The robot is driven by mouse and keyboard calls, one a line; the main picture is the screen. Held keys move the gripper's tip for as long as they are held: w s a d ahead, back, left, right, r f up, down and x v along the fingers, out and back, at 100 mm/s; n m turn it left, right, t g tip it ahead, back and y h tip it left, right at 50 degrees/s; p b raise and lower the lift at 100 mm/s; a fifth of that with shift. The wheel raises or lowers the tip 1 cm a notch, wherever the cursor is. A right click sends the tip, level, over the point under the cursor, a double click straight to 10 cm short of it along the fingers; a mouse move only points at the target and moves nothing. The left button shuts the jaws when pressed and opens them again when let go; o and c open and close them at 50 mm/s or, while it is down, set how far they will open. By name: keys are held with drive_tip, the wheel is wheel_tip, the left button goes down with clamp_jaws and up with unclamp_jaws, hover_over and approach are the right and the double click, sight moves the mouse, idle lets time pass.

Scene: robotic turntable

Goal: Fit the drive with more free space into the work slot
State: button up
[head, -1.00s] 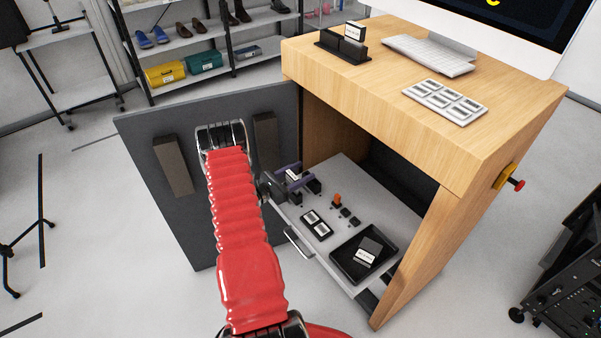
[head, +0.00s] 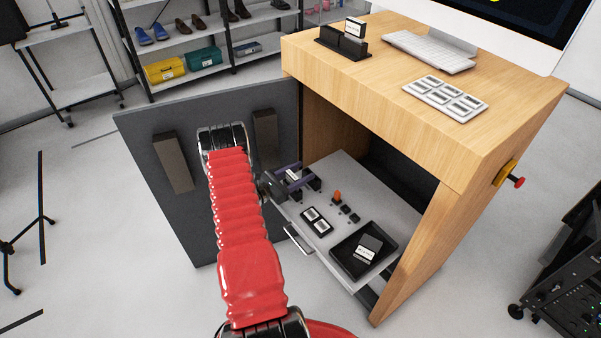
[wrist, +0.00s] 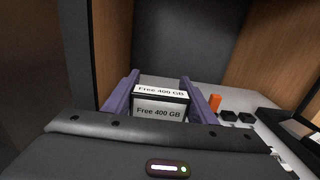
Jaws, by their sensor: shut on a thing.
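My gripper (head: 296,178) has purple fingers and is shut on a drive low over the left part of the grey pull-out shelf (head: 345,180). In the wrist view the drive (wrist: 160,108) is a dark block with white labels reading "Free 400 GB", held between the fingers (wrist: 160,84). Whether it touches anything beneath is hidden. A second dark drive (head: 368,248) with a white label lies in the black tray (head: 346,268) at the shelf's front right; its text is too small to read. Which fixture is the work slot is not clear; a black two-window panel (head: 316,222) sits on the shelf.
An orange part (head: 337,196) and small black blocks (head: 348,212) lie right of my gripper. The wooden desk (head: 400,120) overhangs the shelf, and an open grey door (head: 215,220) stands left. A black holder (head: 342,44), keyboard (head: 428,52) and light panel (head: 445,97) are on top.

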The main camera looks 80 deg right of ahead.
drive_tip(key=shift+f, duration=0.6)
drive_tip(key=o, duration=1.2)
drive_tip(key=shift+c, duration=0.2)
drive_tip(key=v, duration=1.4)
drive_tip(key=shift+w+d+f, duration=0.1)
drive_tip(key=shift+d, duration=0.05)
